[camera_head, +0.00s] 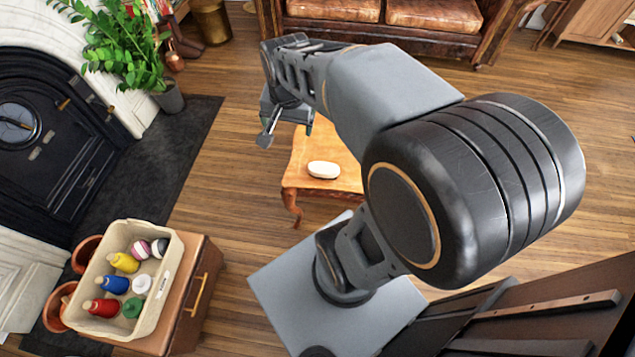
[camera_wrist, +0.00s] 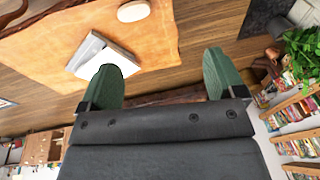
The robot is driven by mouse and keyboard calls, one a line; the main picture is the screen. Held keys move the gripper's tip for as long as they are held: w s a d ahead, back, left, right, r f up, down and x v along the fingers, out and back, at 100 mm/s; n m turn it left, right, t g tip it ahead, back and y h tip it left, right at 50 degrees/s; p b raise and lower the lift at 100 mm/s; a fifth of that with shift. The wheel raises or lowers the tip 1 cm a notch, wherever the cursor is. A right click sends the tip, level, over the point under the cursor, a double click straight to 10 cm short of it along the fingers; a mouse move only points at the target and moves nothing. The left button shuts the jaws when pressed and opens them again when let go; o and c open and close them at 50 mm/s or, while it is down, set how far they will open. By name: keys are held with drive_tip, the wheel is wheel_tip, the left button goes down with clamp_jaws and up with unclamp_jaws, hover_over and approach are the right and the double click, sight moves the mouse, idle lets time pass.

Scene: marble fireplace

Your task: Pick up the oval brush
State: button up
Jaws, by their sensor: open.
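The oval brush (camera_head: 323,170) is a small white oval with a brownish lower edge, lying on a low wooden table (camera_head: 300,184). In the wrist view a pale oval (camera_wrist: 133,11), which looks like the same brush, lies at the top edge on the table top (camera_wrist: 45,50). My gripper (camera_head: 287,132) is open, with nothing between its green fingers. In the head view it is up and to the left of the brush, apart from it. In the wrist view the fingertips (camera_wrist: 160,62) are well short of the brush. My arm hides much of the table in the head view.
A white and grey book-like block (camera_wrist: 105,60) lies on the table near one finger. A beige bin (camera_head: 88,275) of bottles and balls stands on a cabinet (camera_head: 195,305) at lower left. A leather sofa (camera_head: 385,32) is behind. Open wooden floor lies left of the table.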

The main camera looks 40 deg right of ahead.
drive_tip(key=w+d+f+m+b, duration=0.1)
drive_tip(key=d+f+m+b, duration=0.1)
drive_tip(key=f, duration=0.3)
drive_tip(key=w+d+f+m+g+b, duration=0.1)
drive_tip(key=w+d+f+m+b, duration=0.1)
drive_tip(key=d+f+m+b, duration=0.1)
drive_tip(key=w+d+f+m+b, duration=0.1)
drive_tip(key=d+f+m+b, duration=0.1)
drive_tip(key=f+m+b, duration=0.2)
drive_tip(key=shift+w+d+f, duration=0.15)
drive_tip(key=shift+w+f, duration=0.05)
drive_tip(key=shift+f, duration=0.6)
drive_tip(key=shift+w+d+f, duration=0.15)
drive_tip(key=shift+f, duration=0.6)
drive_tip(key=m+g+b, duration=0.1)
drive_tip(key=m+b, duration=0.8)
drive_tip(key=b, duration=0.1)
hover_over(323, 167)
wheel_tip(323, 167, down, 19)
drive_tip(key=shift+r, duration=0.1)
drive_tip(key=shift+s+f+b, duration=0.1)
drive_tip(key=shift+f+b, duration=1.65)
drive_tip(key=shift+f, duration=1.45)
drive_tip(key=shift+r, duration=0.1)
drive_tip(key=c, duration=1)
drive_tip(key=shift+c, duration=0.2)
